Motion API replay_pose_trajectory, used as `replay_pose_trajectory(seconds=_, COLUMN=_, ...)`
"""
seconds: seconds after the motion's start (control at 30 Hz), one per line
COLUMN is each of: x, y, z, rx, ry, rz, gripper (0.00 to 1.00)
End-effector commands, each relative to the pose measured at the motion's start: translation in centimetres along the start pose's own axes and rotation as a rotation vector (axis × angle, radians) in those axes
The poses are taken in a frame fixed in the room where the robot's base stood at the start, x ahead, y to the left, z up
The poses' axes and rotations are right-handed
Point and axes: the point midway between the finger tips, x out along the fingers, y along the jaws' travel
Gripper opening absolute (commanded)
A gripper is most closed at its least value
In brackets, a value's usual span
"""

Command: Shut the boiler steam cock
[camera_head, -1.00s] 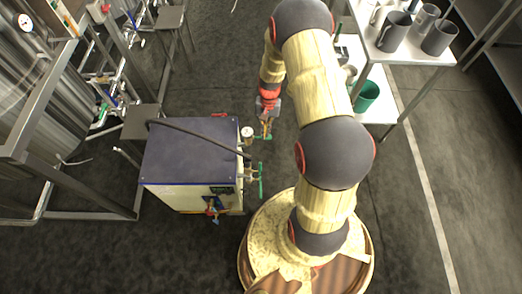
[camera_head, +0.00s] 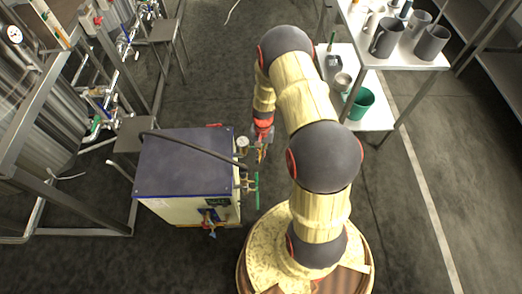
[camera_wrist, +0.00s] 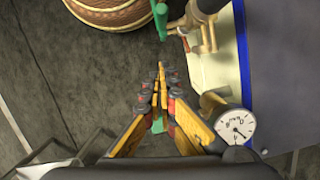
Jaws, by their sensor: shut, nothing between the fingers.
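The boiler (camera_head: 185,165) is a cream box with a dark blue top, left of my arm in the head view. On its right side are a dial gauge (camera_head: 242,146) and a green handle (camera_head: 257,190) on brass fittings. In the wrist view the gauge (camera_wrist: 235,126) is at lower right and the green handle (camera_wrist: 160,20) at the top, beyond my fingertips. Another green piece (camera_wrist: 158,125) shows between and below my fingers, partly hidden. Which green handle is the steam cock, I cannot tell. My gripper (camera_wrist: 160,72) is shut and empty, close beside the boiler's fittings (camera_head: 247,184).
Steel tank frames (camera_head: 75,205) stand at left. Floor is clear at front left.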

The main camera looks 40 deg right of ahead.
Motion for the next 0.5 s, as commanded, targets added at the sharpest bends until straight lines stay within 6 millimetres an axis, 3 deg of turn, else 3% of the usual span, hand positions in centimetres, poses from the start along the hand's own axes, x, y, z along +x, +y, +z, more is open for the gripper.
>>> replay_pose_trajectory(seconds=0.03, x=1.2, y=0.0, z=0.0, rx=0.000, ry=-0.001, rz=0.000, gripper=0.00)
replay_pose_trajectory(seconds=0.2, x=1.4, y=-0.1, z=2.4, rx=-0.002, ry=0.002, rz=0.000, gripper=0.00)
replay_pose_trajectory(seconds=0.5, x=1.6, y=0.0, z=3.8, rx=-0.001, ry=0.002, rz=-0.001, gripper=0.00)
